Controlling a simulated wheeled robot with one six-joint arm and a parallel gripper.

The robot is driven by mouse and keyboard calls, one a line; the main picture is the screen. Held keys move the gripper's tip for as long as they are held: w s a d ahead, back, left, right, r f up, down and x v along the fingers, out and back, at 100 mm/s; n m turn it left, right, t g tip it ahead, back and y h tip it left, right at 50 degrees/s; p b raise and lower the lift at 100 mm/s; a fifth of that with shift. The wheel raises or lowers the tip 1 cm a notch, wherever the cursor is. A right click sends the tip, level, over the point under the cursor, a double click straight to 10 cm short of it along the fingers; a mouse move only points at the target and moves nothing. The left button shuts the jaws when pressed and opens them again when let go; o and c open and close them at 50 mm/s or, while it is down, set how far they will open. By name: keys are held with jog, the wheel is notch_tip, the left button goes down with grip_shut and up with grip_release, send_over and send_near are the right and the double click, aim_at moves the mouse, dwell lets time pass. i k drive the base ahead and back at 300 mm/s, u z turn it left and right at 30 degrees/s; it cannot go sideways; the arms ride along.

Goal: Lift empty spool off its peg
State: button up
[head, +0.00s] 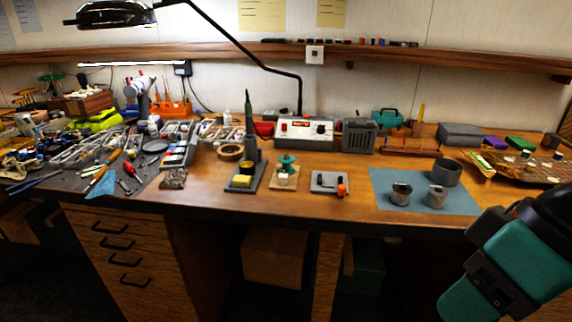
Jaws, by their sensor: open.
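A teal spool (287,160) sits upright on a small light wooden stand (283,184) near the front middle of the bench. It looks bare, and it hides most of whatever peg is under it. A pale block or roll shows just below and in front of it. My gripper is not in view; only teal and black links of my arm show at the lower right, well apart from the stand.
A soldering iron stand (247,175) is close left of the wooden stand. A grey plate (325,183) with an orange-red part is to its right. A lamp arm rises behind.

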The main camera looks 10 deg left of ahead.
aim_at(286, 164)
jog(key=k, duration=0.65)
jog(key=u, duration=0.65)
jog(key=i, duration=0.5)
jog(key=u, duration=0.85)
jog(key=i, duration=0.8)
jog(key=z, duration=0.7)
jog(key=i, duration=0.65)
jog(key=z, duration=0.8)
